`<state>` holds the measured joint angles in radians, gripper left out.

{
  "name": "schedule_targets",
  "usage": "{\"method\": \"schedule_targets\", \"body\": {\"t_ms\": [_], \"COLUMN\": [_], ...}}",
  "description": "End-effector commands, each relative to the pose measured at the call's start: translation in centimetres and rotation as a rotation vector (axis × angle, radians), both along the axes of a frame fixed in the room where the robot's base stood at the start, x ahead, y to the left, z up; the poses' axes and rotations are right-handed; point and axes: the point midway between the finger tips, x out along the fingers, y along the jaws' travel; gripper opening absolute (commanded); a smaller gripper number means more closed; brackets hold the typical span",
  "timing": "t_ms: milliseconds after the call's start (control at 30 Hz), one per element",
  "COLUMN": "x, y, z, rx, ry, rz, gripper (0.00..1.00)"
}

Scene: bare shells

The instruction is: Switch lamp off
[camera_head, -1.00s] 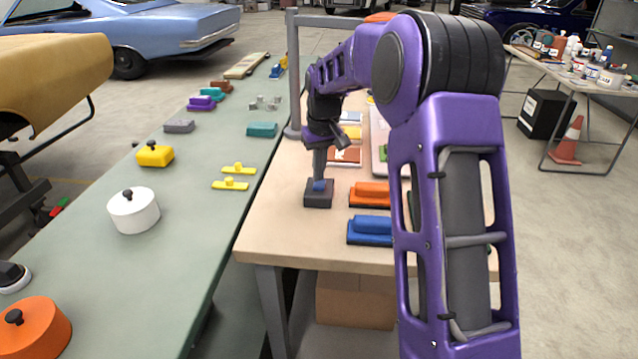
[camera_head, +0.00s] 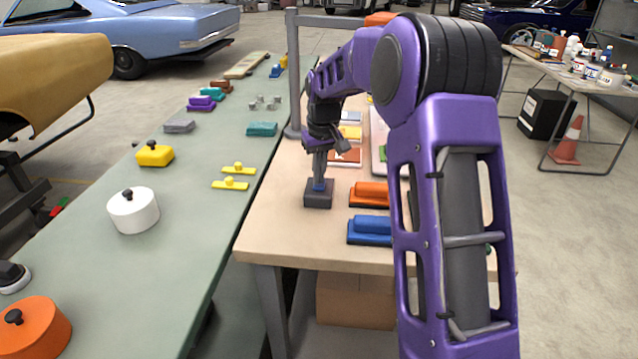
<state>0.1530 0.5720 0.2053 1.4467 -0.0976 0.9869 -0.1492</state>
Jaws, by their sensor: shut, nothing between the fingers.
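An orange block (camera_head: 369,194) and a blue block (camera_head: 370,231) lie right of the box. The green table (camera_head: 150,260) at left carries a white round pot (camera_head: 134,210), a yellow block (camera_head: 155,155) and several others. My arm hides the wooden table's right side.

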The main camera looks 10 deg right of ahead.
Motion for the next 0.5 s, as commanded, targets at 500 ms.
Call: {"method": "schedule_targets", "body": {"t_ms": [500], "x": [-0.01], "y": [0.01], "z": [-0.83], "rx": [0.0], "ry": [0.0], "rz": [0.0], "gripper": [0.0]}}
